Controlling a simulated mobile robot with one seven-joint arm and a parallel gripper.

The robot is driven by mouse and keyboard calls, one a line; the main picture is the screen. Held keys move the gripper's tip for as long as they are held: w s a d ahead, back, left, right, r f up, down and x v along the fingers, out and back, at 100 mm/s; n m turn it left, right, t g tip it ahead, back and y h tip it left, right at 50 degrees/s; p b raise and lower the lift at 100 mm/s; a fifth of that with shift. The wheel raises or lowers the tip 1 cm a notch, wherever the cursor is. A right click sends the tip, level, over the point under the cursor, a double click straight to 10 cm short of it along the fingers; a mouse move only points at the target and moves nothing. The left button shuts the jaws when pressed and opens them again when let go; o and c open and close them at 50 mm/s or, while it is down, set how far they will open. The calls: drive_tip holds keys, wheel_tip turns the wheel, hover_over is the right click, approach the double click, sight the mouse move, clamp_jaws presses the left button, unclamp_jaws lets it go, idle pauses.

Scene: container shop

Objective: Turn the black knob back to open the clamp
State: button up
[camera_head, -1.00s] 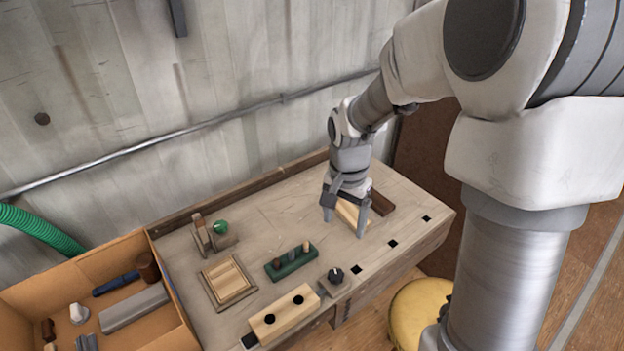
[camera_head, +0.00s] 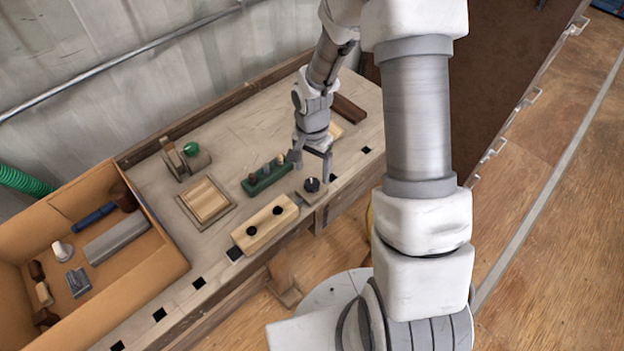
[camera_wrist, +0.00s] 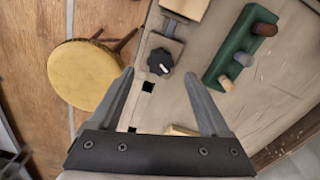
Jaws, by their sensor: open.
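The black knob (camera_head: 312,184) sits on a small clamp block (camera_head: 306,196) at the bench's front edge. In the wrist view the knob (camera_wrist: 160,62) is lobed, with a white mark on its lower right, and the clamp block (camera_wrist: 148,48) lies around it. My gripper (camera_head: 310,167) is open and empty, just behind and above the knob in the head view. In the wrist view its spread fingertips (camera_wrist: 159,75) point towards the knob, which shows between and slightly beyond them. I see no contact.
A yellow stool (camera_wrist: 82,75) is beside the bench. An orange box of tools (camera_head: 168,262) is at far left.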

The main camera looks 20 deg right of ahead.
sight(312, 183)
drive_tip(key=shift+f, duration=2.45)
clamp_jaws()
